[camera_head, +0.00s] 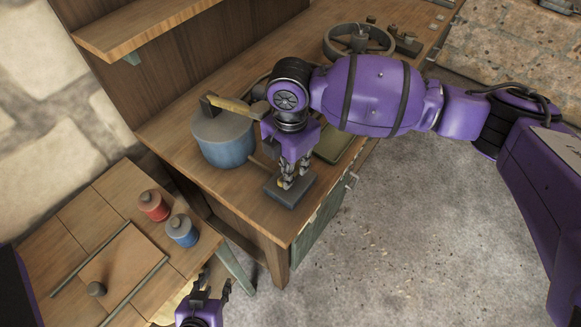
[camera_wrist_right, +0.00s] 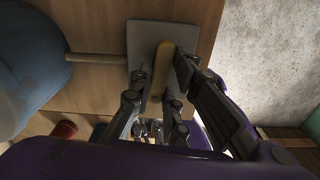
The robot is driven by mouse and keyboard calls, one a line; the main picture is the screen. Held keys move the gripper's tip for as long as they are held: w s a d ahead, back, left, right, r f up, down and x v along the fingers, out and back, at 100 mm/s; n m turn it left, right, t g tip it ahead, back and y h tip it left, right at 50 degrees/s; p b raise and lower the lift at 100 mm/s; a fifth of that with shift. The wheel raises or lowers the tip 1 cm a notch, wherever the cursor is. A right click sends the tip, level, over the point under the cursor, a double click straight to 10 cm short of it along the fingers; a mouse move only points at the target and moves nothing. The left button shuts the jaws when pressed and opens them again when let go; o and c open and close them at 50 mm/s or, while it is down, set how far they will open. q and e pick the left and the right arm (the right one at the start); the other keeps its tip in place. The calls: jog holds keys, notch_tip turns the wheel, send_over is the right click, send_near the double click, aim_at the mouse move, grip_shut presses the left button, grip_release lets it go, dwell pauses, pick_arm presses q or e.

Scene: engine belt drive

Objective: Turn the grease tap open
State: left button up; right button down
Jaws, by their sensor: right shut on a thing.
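The grease tap shows as a flat dark grey block (camera_head: 309,196) near the front corner of the workbench, partly under my right gripper (camera_head: 288,183). In the right wrist view, its grey plate (camera_wrist_right: 141,37) carries a yellowish handle (camera_wrist_right: 162,62). A thin pipe (camera_wrist_right: 97,58) runs from the plate to the blue drum (camera_wrist_right: 35,65). The drum (camera_head: 222,150) also shows in the head view, left of the tap. My right gripper points down, with its fingers shut on the handle from both sides. My left gripper (camera_head: 211,288) is low at the bottom edge, open and empty.
A wooden-handled mallet (camera_head: 231,105) lies across the drum's lid. A green tray (camera_head: 336,143) is behind my right gripper. A wheel (camera_head: 358,40) stands farther back. A lower table (camera_head: 75,215) at left holds a red can (camera_head: 153,206) and a blue can (camera_head: 182,231).

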jog(key=c, duration=1.7)
grip_release()
jog(key=shift+r, duration=6)
